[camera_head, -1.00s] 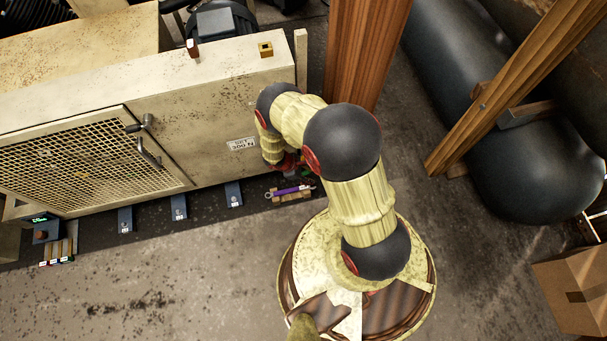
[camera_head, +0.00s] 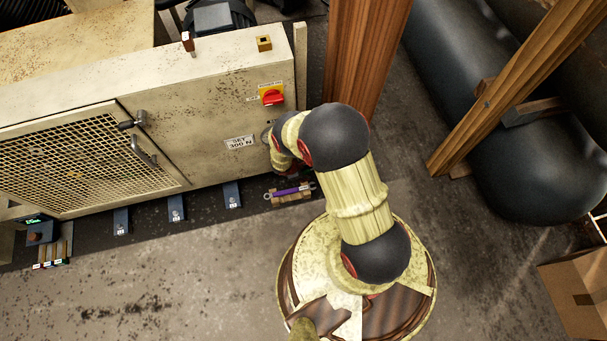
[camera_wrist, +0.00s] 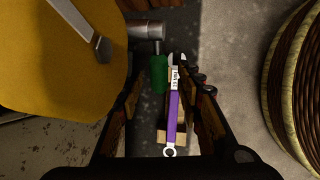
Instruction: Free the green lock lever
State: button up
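The green lock lever (camera_wrist: 159,73) shows in the wrist view as a short green grip hanging from a grey metal fitting (camera_wrist: 146,30). In the head view my arm hides it. My gripper (camera_wrist: 168,88) is open, with one finger on each side of the picture and nothing clearly held. The lever lies ahead, between the fingertip directions and nearer the left finger; I see no contact. A purple wrench (camera_wrist: 172,118) lies on a wooden block (camera_wrist: 180,132) beyond the fingers. The wrench also shows in the head view (camera_head: 287,191).
A large yellow rounded body (camera_wrist: 60,55) fills the wrist view's upper left. The beige compressor cabinet (camera_head: 200,110) carries a red switch (camera_head: 272,97) and a label (camera_head: 240,142). A wooden post (camera_head: 355,60) stands behind my arm. Open floor (camera_head: 180,270) lies in front.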

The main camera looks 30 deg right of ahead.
jog(key=shift+d+f, duration=0.15)
jog(key=shift+f, duration=0.15)
jog(key=shift+c, duration=0.3)
grip_shut()
dwell(0.6)
